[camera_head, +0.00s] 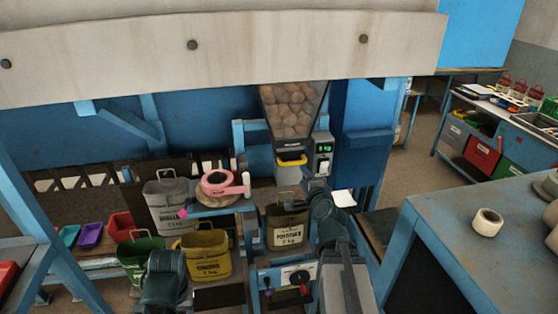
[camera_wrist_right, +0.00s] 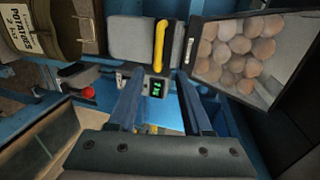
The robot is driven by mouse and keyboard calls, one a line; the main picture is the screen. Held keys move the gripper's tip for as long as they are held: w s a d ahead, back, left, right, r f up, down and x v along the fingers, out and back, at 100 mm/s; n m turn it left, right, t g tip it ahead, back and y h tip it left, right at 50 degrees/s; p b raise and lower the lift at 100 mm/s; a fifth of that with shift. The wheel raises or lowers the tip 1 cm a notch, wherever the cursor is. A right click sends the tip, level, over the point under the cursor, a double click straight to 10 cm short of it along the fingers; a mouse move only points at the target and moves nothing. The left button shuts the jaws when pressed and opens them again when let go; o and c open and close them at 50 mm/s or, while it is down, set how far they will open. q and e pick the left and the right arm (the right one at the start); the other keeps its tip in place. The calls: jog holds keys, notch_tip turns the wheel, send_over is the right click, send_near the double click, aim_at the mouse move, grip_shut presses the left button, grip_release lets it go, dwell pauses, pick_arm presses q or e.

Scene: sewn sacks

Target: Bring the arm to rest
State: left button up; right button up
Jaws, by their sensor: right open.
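My right arm (camera_head: 335,225) reaches up from the bottom of the head view, in front of the filling station. My right gripper (camera_wrist_right: 162,98) shows best in the right wrist view, where its two fingers stand apart with nothing held between them. Beyond the fingers is a small scale box with a green display (camera_wrist_right: 157,88), also in the head view (camera_head: 324,148). A potato sack (camera_head: 287,227) stands open below the hopper, beside my right arm; it also shows in the right wrist view (camera_wrist_right: 42,32). Part of my left arm (camera_head: 165,280) shows, but not its gripper.
A hopper of potatoes (camera_head: 291,105) with a yellow handle (camera_head: 291,160) hangs above the sack. A grey sack (camera_head: 168,205), a yellow onion sack (camera_head: 203,254) and a green sack (camera_head: 141,257) stand left. A blue-framed table (camera_head: 450,235) with a tape roll (camera_head: 487,222) is at right.

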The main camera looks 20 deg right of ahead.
jog(key=s+a+f+n+g+y+b, duration=0.1)
jog(key=a+f+n+g+y+b, duration=0.35)
jog(key=a+f, duration=0.6)
jog(key=s+a+f+n+g+y+b, duration=0.2)
jog(key=a+f+n+b, duration=0.5)
jog(key=a+f, duration=0.4)
jog(key=s+a+f+n+g+h+b, duration=0.2)
jog(key=s+a+f+n+g+b, duration=0.2)
jog(key=s+f, duration=0.4)
jog(key=s+a+f+n+g+h+b, duration=0.2)
jog(key=s+a+f+n+g+b, duration=0.3)
jog(key=s+a+f+n+b, duration=0.1)
jog(key=s+a+f+n, duration=0.1)
jog(key=s+f+n, duration=0.1)
jog(key=s+f, duration=0.1)
jog(key=shift+s+a+n, duration=0.2)
jog(key=shift+s+n, duration=0.05)
jog(key=shift+n, duration=0.1)
